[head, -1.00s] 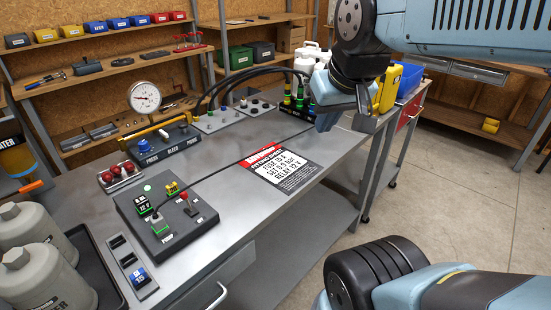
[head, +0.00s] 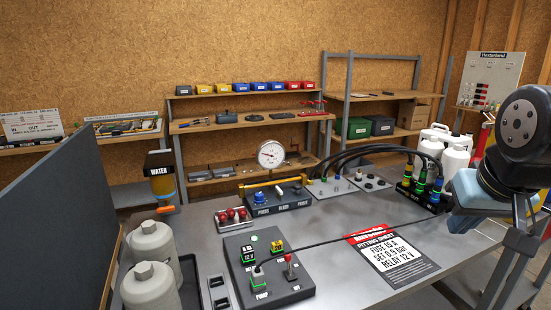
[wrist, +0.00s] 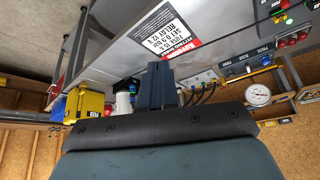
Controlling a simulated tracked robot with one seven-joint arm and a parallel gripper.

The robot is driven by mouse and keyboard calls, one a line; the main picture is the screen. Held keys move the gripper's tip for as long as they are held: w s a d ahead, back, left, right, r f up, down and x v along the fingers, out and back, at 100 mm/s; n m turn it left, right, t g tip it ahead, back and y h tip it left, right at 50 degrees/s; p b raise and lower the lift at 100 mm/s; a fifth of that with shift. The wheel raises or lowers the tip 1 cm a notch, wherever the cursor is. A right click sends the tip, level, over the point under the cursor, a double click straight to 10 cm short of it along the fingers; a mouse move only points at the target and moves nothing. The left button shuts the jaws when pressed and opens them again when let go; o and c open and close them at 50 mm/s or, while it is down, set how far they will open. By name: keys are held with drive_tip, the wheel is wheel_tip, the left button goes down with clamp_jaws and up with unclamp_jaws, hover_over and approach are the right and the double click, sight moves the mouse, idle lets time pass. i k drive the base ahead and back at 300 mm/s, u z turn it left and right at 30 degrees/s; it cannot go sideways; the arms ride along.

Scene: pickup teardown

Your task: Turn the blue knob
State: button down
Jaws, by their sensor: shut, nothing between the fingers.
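The blue knob (head: 259,196) sits on the left part of a dark labelled panel (head: 285,207), in front of a round pressure gauge (head: 270,154), towards the back of the grey bench. In the wrist view the panel (wrist: 240,70) shows at the upper right with the blue knob (wrist: 262,47) on it, small. My gripper (head: 522,210) is at the right edge of the head view, well to the right of the knob and apart from it. In the wrist view its fingers (wrist: 157,84) are together, with nothing held.
A yellow bar (head: 262,182) runs behind the panel. Black hoses arch to coloured connectors (head: 422,192) between the panel and my gripper. A switch box (head: 265,268), red balls (head: 232,214) and grey canisters (head: 150,245) stand nearer. A fitting sheet (head: 392,253) lies flat on the bench.

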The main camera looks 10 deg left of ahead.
sight(259, 197)
drive_tip(key=u, duration=1.35)
drive_tip(key=k, duration=0.65)
drive_tip(key=z, duration=0.3)
drive_tip(key=i, duration=1)
drive_tip(key=z, duration=0.05)
